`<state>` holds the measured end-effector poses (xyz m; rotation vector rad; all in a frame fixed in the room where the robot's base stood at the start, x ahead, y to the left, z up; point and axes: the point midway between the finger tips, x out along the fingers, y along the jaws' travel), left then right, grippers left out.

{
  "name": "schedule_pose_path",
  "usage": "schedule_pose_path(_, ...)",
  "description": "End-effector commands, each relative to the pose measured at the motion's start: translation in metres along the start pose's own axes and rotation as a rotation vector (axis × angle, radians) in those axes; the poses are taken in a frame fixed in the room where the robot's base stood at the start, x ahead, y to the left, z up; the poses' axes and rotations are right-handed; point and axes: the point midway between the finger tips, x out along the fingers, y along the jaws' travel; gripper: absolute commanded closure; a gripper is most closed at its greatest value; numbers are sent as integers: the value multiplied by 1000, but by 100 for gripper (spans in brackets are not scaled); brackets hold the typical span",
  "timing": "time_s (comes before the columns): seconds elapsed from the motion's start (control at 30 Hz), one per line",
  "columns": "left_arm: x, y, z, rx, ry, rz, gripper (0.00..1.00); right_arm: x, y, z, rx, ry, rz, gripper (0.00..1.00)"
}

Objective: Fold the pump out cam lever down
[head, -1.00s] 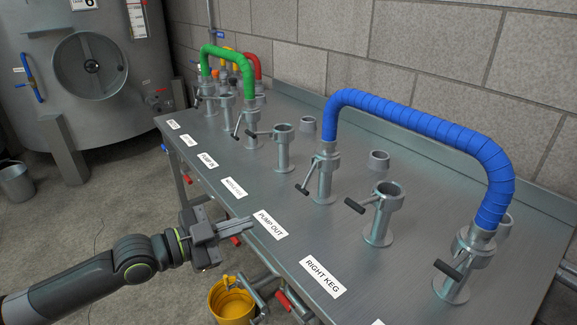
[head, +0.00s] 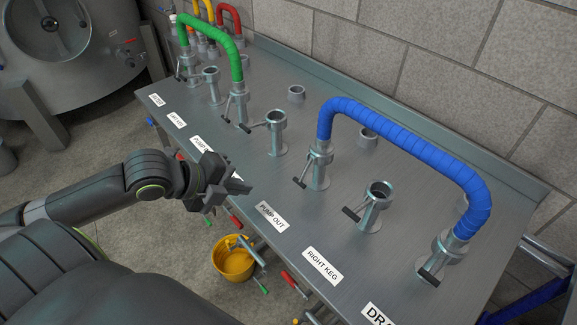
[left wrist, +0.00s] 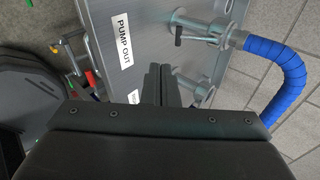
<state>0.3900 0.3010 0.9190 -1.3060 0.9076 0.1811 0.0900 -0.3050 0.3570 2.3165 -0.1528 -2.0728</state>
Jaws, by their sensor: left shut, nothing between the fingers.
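The pump out port (head: 319,171) is the upright metal fitting behind the PUMP OUT label (head: 272,217). The left end of the blue hose (head: 405,133) sits on it. Its cam lever (head: 299,182) has a dark grip and sticks out toward the bench front, slanting downward. My left gripper (head: 240,187) is shut and empty, left of the lever and apart from it, near the front edge. In the left wrist view the shut fingers (left wrist: 160,84) point toward the bench; the lever (left wrist: 178,36) shows beyond them. My right gripper is not in view.
An open port with a lever (head: 277,132) stands to the left, and another (head: 373,206) to the right. The green hose (head: 215,38) spans ports farther left. A yellow bucket (head: 234,265) and red-handled valves sit below the bench (head: 405,262) front.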

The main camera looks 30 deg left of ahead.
Motion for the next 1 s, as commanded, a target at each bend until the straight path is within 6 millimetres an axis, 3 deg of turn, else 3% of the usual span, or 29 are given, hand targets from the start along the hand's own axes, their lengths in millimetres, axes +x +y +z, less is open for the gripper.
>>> schedule_pose_path(0.27, 5, 0, 0, 16, -6, 7, 100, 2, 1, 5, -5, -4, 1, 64)
schedule_pose_path(1.0, 75, 0, -1, 12, -2, 7, 100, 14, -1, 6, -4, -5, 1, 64)
